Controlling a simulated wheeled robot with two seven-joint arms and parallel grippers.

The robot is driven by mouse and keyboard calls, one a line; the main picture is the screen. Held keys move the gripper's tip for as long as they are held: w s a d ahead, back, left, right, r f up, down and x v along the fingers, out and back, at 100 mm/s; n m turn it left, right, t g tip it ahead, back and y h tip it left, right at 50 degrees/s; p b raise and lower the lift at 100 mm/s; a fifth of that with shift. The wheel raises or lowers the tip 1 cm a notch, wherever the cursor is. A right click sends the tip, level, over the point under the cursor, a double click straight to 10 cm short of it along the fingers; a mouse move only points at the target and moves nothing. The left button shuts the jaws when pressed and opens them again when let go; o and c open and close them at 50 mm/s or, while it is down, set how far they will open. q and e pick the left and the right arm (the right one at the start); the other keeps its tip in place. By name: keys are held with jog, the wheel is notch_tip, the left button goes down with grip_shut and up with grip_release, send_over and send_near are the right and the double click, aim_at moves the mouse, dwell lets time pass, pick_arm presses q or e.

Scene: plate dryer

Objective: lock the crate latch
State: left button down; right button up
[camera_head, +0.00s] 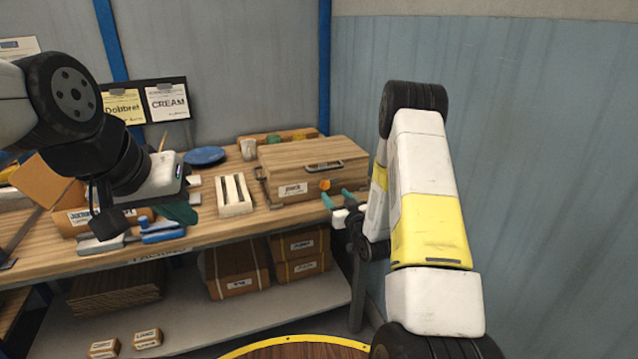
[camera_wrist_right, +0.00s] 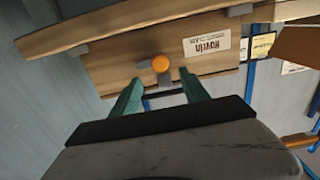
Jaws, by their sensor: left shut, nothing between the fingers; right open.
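A wooden crate (camera_head: 290,190) with a white label stands at the right end of the workbench, its lid down. A round orange knob (camera_head: 324,185), apparently part of the latch, sits on its front; it also shows in the right wrist view (camera_wrist_right: 160,63). My right gripper (camera_head: 338,197) is open, its green fingers pointing at the crate front. In the right wrist view the fingertips (camera_wrist_right: 160,87) are spread on either side of the knob's line, with the knob just beyond them and untouched. My left gripper (camera_head: 179,212) is shut and empty above the left part of the bench.
A white slotted rack (camera_head: 234,196), a blue plate (camera_head: 204,156) and a cup (camera_head: 248,149) stand left of the crate. Blue-handled tools (camera_head: 160,230) lie at the front left. A blue-grey wall (camera_head: 550,150) closes the right side.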

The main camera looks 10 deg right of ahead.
aim_at(326, 185)
jog(key=x, duration=0.7)
jog(key=shift+w+a+f, duration=0.1)
jog(key=shift+w, duration=0.25)
grip_shut()
